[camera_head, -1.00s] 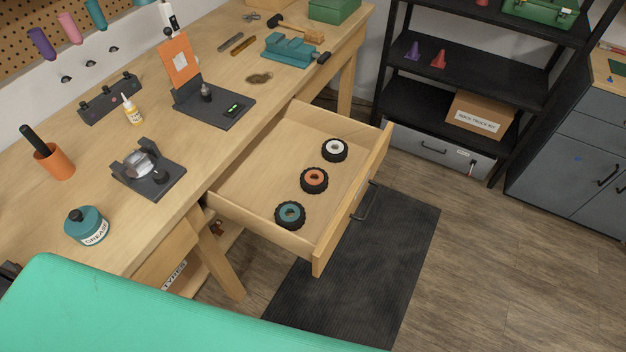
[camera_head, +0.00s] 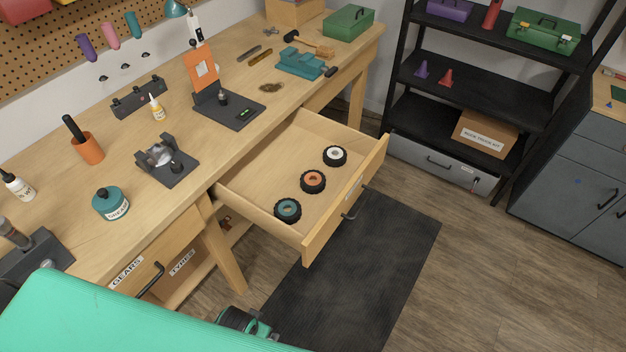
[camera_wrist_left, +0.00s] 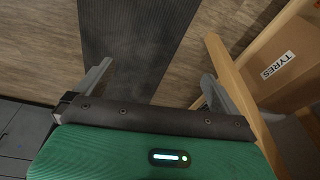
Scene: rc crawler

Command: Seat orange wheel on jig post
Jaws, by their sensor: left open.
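The orange wheel (camera_head: 313,181), a black tyre with an orange hub, lies flat in the open drawer (camera_head: 262,160) between a white-hubbed wheel (camera_head: 335,156) and a teal-hubbed wheel (camera_head: 288,210). On the bench, a dark fixture with an orange panel (camera_head: 203,68) carries a short upright post (camera_head: 222,97). A dark cradle (camera_head: 165,160) nearer me also has a short post; I cannot tell which is the jig post. My left gripper (camera_wrist_left: 157,72) is open and empty above the floor mat. Part of it shows low in the head view (camera_head: 245,325). My right gripper is out of view.
The drawer front (camera_head: 345,200) juts out over the black mat (camera_head: 350,270). A bench leg and a bin labelled TYRES (camera_wrist_left: 278,65) are close to my left gripper's right finger. A grease pot (camera_head: 110,204) and glue bottle (camera_head: 157,107) stand on the bench.

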